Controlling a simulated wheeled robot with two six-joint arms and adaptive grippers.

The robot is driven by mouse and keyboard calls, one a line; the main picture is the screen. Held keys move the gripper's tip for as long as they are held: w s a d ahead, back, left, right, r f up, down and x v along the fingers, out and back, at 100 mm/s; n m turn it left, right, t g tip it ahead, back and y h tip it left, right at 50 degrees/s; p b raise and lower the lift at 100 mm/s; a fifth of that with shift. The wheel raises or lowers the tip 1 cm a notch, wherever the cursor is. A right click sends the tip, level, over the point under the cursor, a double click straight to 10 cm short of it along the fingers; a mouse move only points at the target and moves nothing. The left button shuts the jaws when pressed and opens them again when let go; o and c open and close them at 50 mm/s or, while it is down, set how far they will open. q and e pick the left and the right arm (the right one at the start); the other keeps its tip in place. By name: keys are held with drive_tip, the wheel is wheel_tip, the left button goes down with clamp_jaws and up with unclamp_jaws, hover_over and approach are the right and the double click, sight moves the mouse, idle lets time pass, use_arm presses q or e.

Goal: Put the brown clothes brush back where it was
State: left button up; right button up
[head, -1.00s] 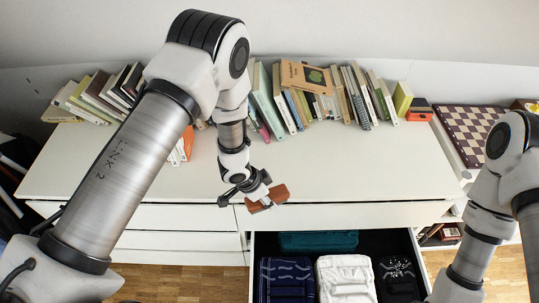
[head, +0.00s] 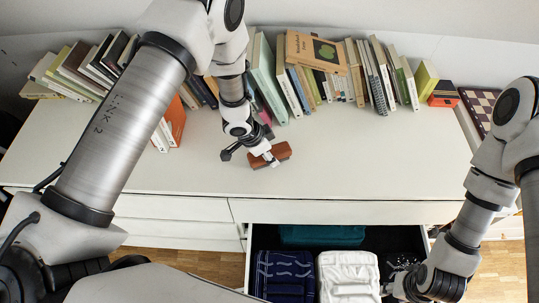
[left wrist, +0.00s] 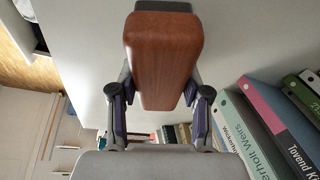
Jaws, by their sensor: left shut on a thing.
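The brown clothes brush (head: 283,151) has a smooth reddish-brown wooden back. My left gripper (head: 266,157) is shut on it over the white dresser top (head: 340,170), between the books and the front edge. The left wrist view shows the brush (left wrist: 163,55) between the two fingers, its wooden face towards the camera. I cannot tell whether the brush touches the dresser top. The open drawer (head: 247,270) is below and in front. My right gripper (head: 408,290) is low at the drawer's right side, partly cut off, and its fingers are unclear.
A row of books (head: 325,75) stands along the back, with more books (head: 85,70) leaning at the left. Orange-spined books (head: 172,125) stand left of my gripper.

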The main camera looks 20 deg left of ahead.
use_arm(q)
drive_tip(key=shift+w, duration=0.25)
drive_tip(key=o, duration=1.1)
drive_tip(key=shift+s, duration=0.15)
